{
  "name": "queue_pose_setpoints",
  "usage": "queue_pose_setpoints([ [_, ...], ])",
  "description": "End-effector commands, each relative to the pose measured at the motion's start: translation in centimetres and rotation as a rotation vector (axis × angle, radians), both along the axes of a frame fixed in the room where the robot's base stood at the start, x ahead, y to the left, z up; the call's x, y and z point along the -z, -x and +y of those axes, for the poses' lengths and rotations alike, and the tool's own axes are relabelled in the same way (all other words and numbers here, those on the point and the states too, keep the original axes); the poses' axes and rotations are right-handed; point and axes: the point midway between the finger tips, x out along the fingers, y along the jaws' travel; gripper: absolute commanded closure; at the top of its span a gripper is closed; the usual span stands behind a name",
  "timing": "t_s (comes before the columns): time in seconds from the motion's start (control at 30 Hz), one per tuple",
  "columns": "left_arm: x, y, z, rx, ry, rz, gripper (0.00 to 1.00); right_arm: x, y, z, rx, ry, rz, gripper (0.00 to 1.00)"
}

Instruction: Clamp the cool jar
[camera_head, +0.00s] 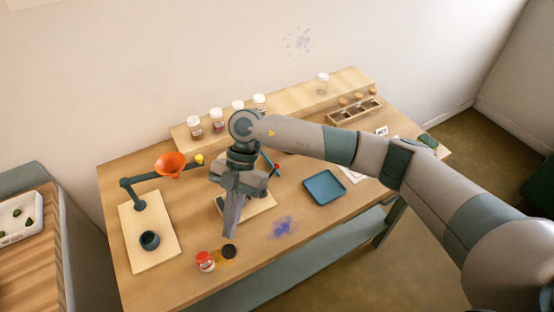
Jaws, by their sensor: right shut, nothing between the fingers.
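My right gripper (230,236) hangs over the front middle of the wooden table, pointing down, shut with nothing in it. Several white-lidded jars stand on the raised shelf at the back; one of them (217,120) has dark reddish contents. A red-lidded jar (205,262) stands near the front edge, left of and below my gripper's tips. I cannot tell which jar is the cool one. My left gripper is not in view.
A black round lid (229,251) lies near the gripper tips. A blue tray (324,187) and blue powder (284,226) are to the right.

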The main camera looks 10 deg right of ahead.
Motion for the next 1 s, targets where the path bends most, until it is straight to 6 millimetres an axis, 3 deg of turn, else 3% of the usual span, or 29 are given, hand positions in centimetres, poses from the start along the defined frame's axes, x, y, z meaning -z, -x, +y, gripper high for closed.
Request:
queue_pose_setpoints([
  [0.03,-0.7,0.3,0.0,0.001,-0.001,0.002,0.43,-0.5,-1.9,-1.1,0.029,0.05,-0.053,1.0],
  [0.3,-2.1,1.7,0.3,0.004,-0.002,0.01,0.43,-1.5,-11.0,-7.2,0.185,0.291,-0.303,1.0],
  [0.5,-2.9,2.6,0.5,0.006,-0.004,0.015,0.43,-3.5,-16.3,-11.3,0.286,0.424,-0.452,1.0],
  [0.7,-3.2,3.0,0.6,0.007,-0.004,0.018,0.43,-4.8,-19.0,-13.6,0.344,0.495,-0.531,1.0],
  [1.0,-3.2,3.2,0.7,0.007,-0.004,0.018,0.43,-5.0,-19.6,-14.2,0.358,0.51,-0.55,1.0],
])
